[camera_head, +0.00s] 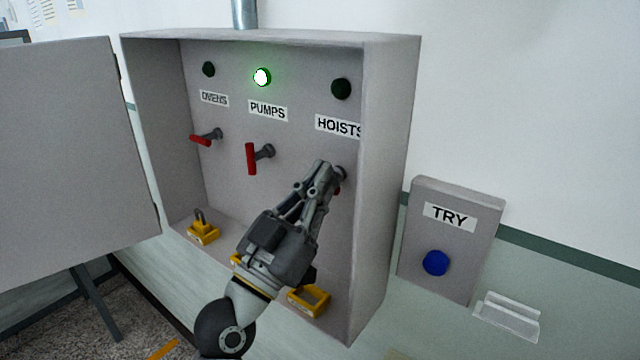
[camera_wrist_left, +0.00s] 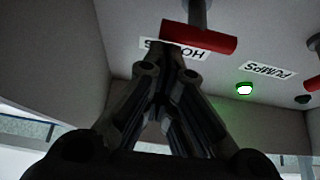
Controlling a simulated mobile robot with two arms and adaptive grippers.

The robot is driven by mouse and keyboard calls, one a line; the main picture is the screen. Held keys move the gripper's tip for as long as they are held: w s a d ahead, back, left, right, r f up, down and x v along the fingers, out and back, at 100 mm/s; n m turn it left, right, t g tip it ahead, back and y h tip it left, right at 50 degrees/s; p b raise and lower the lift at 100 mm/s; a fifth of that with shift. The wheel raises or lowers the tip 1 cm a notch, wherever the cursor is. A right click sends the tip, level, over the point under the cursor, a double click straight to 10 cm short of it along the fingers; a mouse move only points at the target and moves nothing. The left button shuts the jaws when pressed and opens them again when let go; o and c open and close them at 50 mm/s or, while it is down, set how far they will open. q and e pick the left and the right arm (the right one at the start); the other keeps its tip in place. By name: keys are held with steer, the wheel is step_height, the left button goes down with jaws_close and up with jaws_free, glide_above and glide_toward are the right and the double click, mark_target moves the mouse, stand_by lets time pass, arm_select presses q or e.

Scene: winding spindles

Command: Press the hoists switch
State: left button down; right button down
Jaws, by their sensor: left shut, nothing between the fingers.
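The hoists switch is mostly hidden behind my left gripper (camera_head: 322,172) in the head view; its grey pivot (camera_head: 341,173) and a bit of red show. In the left wrist view its red handle (camera_wrist_left: 198,39) lies roughly along the HOISTS label (camera_wrist_left: 172,48), which appears upside down. My left gripper is shut and empty, its fingertips (camera_wrist_left: 165,60) close to the handle; I cannot tell whether they touch. The hoists lamp (camera_head: 341,89) above is dark. My right gripper is not in view.
The grey cabinet (camera_head: 385,180) also holds the ovens switch (camera_head: 206,138), lamp dark, and the pumps switch (camera_head: 254,156), lamp (camera_head: 262,77) green. Its open door (camera_head: 75,160) stands left. Yellow padlocks (camera_head: 203,231) sit on the bottom ledge. A TRY box (camera_head: 452,240) with a blue button is right.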

arm_select(q)
steer(key=shift+f+m+h+b, duration=0.15)
steer(key=shift+m+h+b, duration=0.15)
steer(key=shift+m+b, duration=0.3)
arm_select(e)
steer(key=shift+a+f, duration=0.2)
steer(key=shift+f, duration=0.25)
arm_select(q)
steer(key=shift+g, duration=0.4)
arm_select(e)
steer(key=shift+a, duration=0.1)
arm_select(q)
steer(key=shift+s+d+f+m+h+b, duration=0.15)
steer(key=shift+m+h+b, duration=0.15)
steer(key=shift+m+h, duration=0.35)
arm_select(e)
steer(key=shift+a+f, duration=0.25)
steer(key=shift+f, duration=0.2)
